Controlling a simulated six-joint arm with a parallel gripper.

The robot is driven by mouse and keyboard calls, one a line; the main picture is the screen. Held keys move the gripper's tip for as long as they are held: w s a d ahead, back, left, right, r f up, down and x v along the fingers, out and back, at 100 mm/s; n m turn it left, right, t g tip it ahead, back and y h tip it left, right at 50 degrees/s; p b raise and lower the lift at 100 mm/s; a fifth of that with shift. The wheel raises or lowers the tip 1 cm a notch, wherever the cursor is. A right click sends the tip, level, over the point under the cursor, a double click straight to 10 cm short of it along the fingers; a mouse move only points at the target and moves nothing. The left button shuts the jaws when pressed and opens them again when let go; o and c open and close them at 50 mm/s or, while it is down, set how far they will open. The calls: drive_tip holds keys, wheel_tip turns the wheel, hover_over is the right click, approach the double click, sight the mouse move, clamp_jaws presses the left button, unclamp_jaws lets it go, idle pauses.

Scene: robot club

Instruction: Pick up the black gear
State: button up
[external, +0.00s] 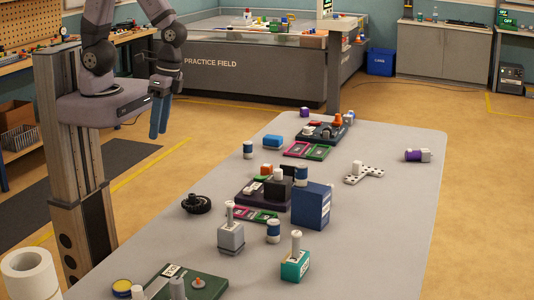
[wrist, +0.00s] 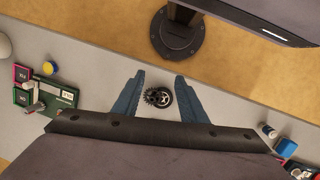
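The black gear (external: 197,204) lies on the grey table near its left edge in the external view. A small black cylindrical part is on or against it. My gripper (external: 158,135) has blue fingers pointing down and hangs high in the air, up and to the left of the gear in the picture. In the wrist view, my gripper (wrist: 160,75) has its two fingers spread apart with nothing between them. The gear (wrist: 158,97) shows well below, framed in the gap between the fingers.
A grey block with a post (external: 231,236), a pink-and-green tray (external: 255,215) and a dark blue box (external: 312,205) stand right of the gear. A green board (external: 160,287) and a yellow-lidded jar (external: 122,288) are nearer the camera. Bare table surrounds the gear closely.

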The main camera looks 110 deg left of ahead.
sight(192, 196)
drive_tip(key=d+f+n+h, duration=0.5)
drive_tip(key=f+n+h, duration=0.2)
drive_tip(key=n+h, duration=0.4)
drive_tip(key=w+a+f+n+t, duration=0.1)
drive_tip(key=w+f+n+t, duration=0.1)
drive_tip(key=n+t, duration=0.3)
drive_tip(key=w+a+f+n+t+y, duration=0.1)
drive_tip(key=w+a+f+n+t, duration=0.1)
drive_tip(key=f+n+t, duration=0.3)
drive_tip(key=w+a+f+n+t+y, duration=0.1)
drive_tip(key=w+a+f+n+t, duration=0.1)
drive_tip(key=n+t, duration=0.3)
drive_tip(key=shift+w+a+f+n+b, duration=0.15)
drive_tip(key=shift+w+f+n+b, duration=0.2)
drive_tip(key=shift+w+f, duration=0.4)
drive_tip(key=shift+s+a+t+y, duration=0.15)
drive_tip(key=shift+a+t+y, duration=0.05)
drive_tip(key=shift+t+y, duration=0.1)
drive_tip(key=shift+s+a+f+n+y+p, duration=0.1)
drive_tip(key=shift+s+f+n+y+p, duration=0.2)
drive_tip(key=shift+s+f+y, duration=0.1)
drive_tip(key=shift+x, duration=1.15)
